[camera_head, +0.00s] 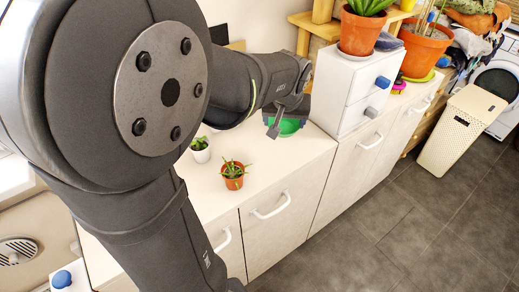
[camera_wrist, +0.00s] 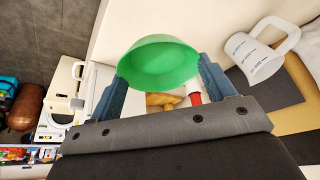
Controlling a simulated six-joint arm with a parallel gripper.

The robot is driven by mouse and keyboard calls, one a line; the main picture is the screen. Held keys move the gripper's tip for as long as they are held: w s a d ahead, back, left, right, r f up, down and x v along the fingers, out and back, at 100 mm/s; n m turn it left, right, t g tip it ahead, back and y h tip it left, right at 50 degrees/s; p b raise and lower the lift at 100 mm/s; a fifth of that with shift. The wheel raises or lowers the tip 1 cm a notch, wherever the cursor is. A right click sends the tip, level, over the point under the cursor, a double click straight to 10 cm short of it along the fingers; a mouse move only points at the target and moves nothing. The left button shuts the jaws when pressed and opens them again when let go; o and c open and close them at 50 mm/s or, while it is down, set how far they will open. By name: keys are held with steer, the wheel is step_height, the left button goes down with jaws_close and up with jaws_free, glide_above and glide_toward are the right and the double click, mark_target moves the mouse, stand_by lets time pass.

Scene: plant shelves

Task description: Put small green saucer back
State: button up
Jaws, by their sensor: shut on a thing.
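The small green saucer (camera_wrist: 158,64) is between the two fingers of my gripper (camera_wrist: 165,82) in the wrist view. The fingers press on its left and right rim, and its green face fills the gap between them. In the head view the green saucer (camera_head: 287,126) shows under my gripper (camera_head: 280,118), over the far part of the pale cabinet top (camera_head: 284,158), beside the white drawer box. I cannot tell whether the saucer touches the cabinet top.
Two small potted plants, one white (camera_head: 200,153) and one terracotta (camera_head: 233,181), stand nearer. A measuring jug (camera_wrist: 256,58) shows in the wrist view.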

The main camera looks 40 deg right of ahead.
mark_target(291, 134)
steer(key=shift+m, duration=0.3)
steer(key=s, duration=0.1)
steer(key=s+f, duration=0.2)
steer(key=shift+s+a, duration=0.4)
steer(key=w+f, duration=0.2)
steer(key=w, duration=0.1)
steer(key=w+a+f, duration=0.1)
steer(key=w+f, duration=0.1)
steer(key=w, duration=0.2)
steer(key=w+a+f, duration=0.1)
steer(key=w+f, duration=0.1)
steer(key=w, duration=0.1)
steer(key=shift+w+a+f, duration=0.15)
steer(key=shift+w+f, duration=0.1)
steer(key=shift+f, duration=1.95)
steer(key=shift+f, duration=0.15)
steer(key=o, duration=1)
